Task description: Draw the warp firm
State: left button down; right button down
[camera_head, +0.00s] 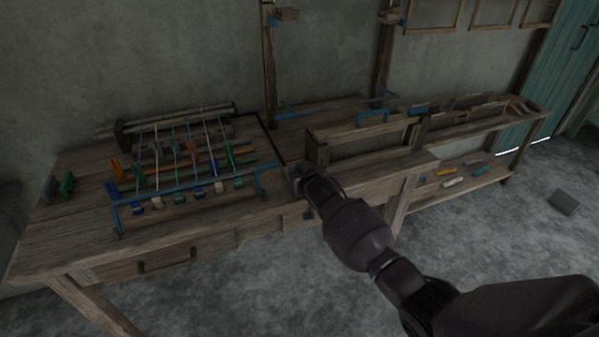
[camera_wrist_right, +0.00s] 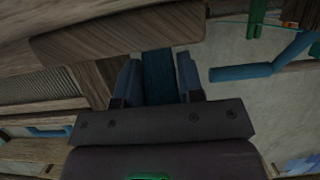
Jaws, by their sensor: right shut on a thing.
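The warp is a row of several coloured threads (camera_head: 176,140) on the loom at the left of the workbench. They run from a wooden roller (camera_head: 180,118) at the back towards a blue bar (camera_head: 198,182) at the front, with small coloured weights or clips near it. My right gripper (camera_head: 297,176) is at the right end of the loom, just right of the blue bar's end. In the right wrist view, my right gripper (camera_wrist_right: 158,80) is shut on a blue lever-like piece (camera_wrist_right: 158,72) between its fingers. The piece's far end is hidden. My left gripper is not in view.
The workbench (camera_head: 60,235) has a drawer with a handle (camera_head: 166,262). A wooden frame with a blue handle (camera_head: 372,117) stands to the right. Coloured shuttle-like pieces (camera_head: 453,182) lie on a lower shelf. A grey block (camera_head: 563,202) is on the open floor.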

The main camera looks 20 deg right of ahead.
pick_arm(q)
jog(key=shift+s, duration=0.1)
pick_arm(e)
jog(key=c, duration=1.1)
grip_release()
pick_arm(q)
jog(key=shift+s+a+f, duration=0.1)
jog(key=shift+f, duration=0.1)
pick_arm(e)
jog(key=shift+o, duration=0.4)
jog(key=shift+s+r+p, duration=0.25)
jog(key=shift+s+p, duration=0.05)
jog(key=shift+s, duration=0.25)
pick_arm(q)
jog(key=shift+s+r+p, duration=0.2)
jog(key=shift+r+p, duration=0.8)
jog(key=shift+p, duration=0.1)
pick_arm(e)
jog(key=v, duration=0.9)
jog(key=shift+s, duration=0.3)
